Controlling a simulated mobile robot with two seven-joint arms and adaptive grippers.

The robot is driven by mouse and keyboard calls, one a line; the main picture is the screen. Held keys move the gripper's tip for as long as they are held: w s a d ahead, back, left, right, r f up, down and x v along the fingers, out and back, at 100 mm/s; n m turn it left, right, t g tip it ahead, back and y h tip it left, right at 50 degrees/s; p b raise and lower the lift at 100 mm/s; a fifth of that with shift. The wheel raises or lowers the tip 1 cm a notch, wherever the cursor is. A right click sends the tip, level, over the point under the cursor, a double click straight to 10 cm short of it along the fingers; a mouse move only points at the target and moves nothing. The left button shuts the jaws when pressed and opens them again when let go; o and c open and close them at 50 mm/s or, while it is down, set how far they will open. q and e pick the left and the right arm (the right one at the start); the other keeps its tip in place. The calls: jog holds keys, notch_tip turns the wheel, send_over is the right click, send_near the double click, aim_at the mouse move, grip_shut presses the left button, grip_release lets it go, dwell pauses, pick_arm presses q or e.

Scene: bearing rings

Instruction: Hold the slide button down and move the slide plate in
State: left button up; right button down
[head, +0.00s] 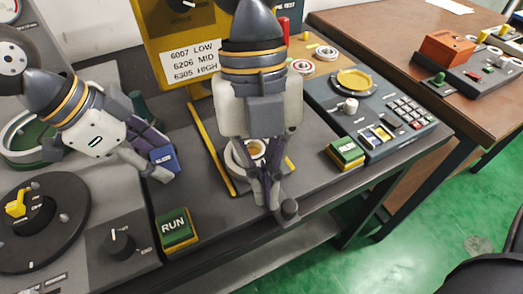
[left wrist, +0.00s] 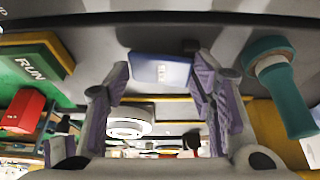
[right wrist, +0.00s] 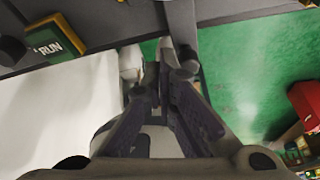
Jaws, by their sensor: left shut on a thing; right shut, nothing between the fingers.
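A blue block with a pale label (head: 162,158), apparently the slide button, stands on the dark bench. My left gripper (head: 155,167) is shut on it; in the left wrist view the blue block (left wrist: 160,70) shows between the fingertips. A grey slide plate (head: 242,187) lies between yellow rails, with a pale ring (head: 232,158) on it, partly hidden by my right arm. My right gripper (head: 270,200) points down at the plate's front end, shut and empty. A dark round knob (head: 289,209) is close beside its fingertips; I cannot tell whether they touch.
A green RUN button (head: 175,228) is at the bench front, and another (head: 345,152) is right of the plate. A yellow rail (head: 212,150) runs left of the plate. A rotary knob (head: 122,245) stands front left. A keypad panel (head: 405,112) is at the right.

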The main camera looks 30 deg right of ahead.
jog(key=x, duration=0.4)
jog(key=shift+s, duration=0.1)
jog(key=w, duration=0.3)
jog(key=shift+d+r, duration=0.1)
jog(key=shift+d, duration=0.25)
jog(key=shift+w+d, duration=0.2)
jog(key=shift+w, duration=0.35)
jog(key=w, duration=0.3)
jog(key=shift+w, duration=0.4)
